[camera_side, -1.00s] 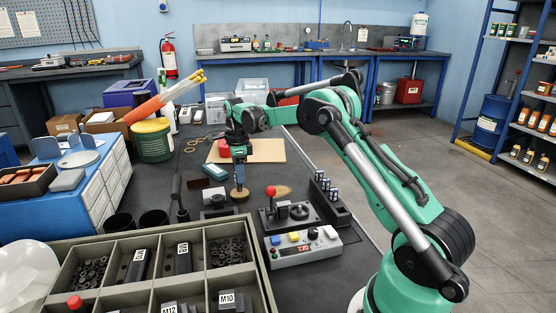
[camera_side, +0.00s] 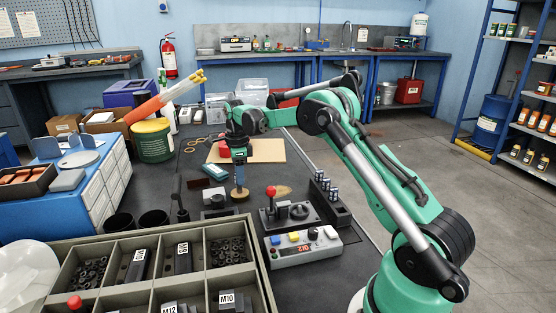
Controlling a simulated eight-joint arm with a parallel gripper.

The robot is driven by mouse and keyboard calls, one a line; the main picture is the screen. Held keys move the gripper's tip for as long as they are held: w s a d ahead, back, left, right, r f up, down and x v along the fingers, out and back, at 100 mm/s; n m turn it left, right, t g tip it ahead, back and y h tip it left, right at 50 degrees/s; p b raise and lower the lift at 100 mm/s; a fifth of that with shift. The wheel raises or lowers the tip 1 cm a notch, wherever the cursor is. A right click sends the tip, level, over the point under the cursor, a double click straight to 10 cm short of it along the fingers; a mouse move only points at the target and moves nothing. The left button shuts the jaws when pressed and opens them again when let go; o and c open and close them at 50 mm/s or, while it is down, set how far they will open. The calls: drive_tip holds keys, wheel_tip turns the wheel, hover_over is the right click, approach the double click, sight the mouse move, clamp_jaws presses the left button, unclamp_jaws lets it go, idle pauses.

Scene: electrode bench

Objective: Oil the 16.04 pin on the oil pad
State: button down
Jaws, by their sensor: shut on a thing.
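My gripper (camera_side: 239,160) points down over the dark bench, left of the middle of the picture. It is shut on a slim upright blue-grey piece (camera_side: 240,177), which I take for the pin; no 16.04 marking can be read on it. A small round tan pad (camera_side: 240,195) is directly below its lower end. I cannot tell whether the two touch, or whether this round pad is the oil pad. A flat tan oval (camera_side: 283,191) lies a little to the right.
A red-knobbed lever press (camera_side: 289,212), a rack of small cylinders (camera_side: 329,193) and a control box (camera_side: 302,248) stand to the right. A divided parts tray (camera_side: 150,243) fills the front. A tan board (camera_side: 266,150) and a green tub (camera_side: 152,141) are behind.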

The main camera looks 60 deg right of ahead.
idle(0.3)
drive_tip(key=shift+r, duration=3.45)
